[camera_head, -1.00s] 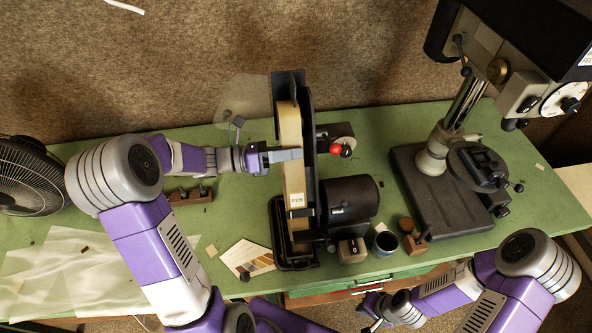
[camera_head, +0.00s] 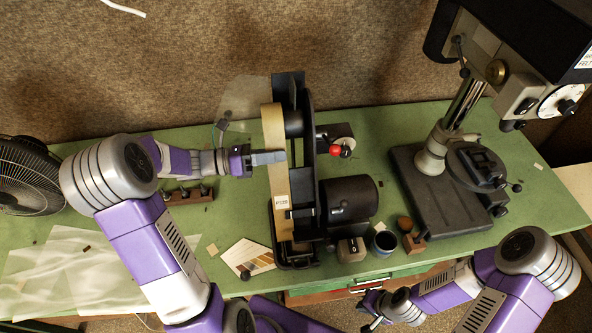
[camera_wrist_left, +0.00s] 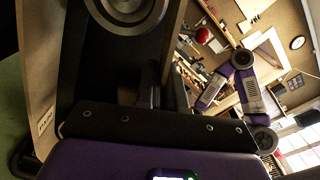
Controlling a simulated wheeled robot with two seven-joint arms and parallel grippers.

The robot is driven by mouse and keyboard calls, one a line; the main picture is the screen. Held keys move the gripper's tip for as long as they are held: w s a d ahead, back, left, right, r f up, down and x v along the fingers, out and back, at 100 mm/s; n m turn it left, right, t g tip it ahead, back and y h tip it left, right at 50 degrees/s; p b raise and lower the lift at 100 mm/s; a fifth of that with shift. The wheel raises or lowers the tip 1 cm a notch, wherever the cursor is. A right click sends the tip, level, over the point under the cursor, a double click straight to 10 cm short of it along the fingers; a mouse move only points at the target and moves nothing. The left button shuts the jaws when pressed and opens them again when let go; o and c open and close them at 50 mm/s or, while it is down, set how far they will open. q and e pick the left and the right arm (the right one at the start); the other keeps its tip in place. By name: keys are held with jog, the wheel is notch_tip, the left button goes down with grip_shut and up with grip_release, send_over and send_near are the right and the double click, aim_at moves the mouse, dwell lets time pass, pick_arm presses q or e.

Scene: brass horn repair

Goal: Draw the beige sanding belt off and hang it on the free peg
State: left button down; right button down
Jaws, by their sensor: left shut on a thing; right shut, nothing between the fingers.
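The beige sanding belt (camera_head: 275,170) is a tall loop with a white label low on its face. It stands at the left side of the black belt sander (camera_head: 308,150), shifted sideways from the wheels. My left gripper (camera_head: 270,157) is shut on the belt at mid-height, coming in from the left. In the left wrist view the belt (camera_wrist_left: 38,75) runs along the left edge, beside a sander wheel (camera_wrist_left: 125,8). A wooden peg block (camera_head: 188,196) with several dark pegs lies behind my left forearm. My right gripper (camera_head: 372,318) is shut and empty at the bottom edge.
A clear shield (camera_head: 240,105) stands behind the belt. A drill press (camera_head: 440,185) fills the right of the green bench (camera_head: 375,120). A fan (camera_head: 28,178) stands far left. A dark cup (camera_head: 384,243) and a sandpaper card (camera_head: 250,258) lie near the front edge.

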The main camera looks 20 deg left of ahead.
pick_arm(q)
jog(key=p+v, duration=0.1)
jog(key=v, duration=0.5)
dwell(1.0)
dwell(0.3)
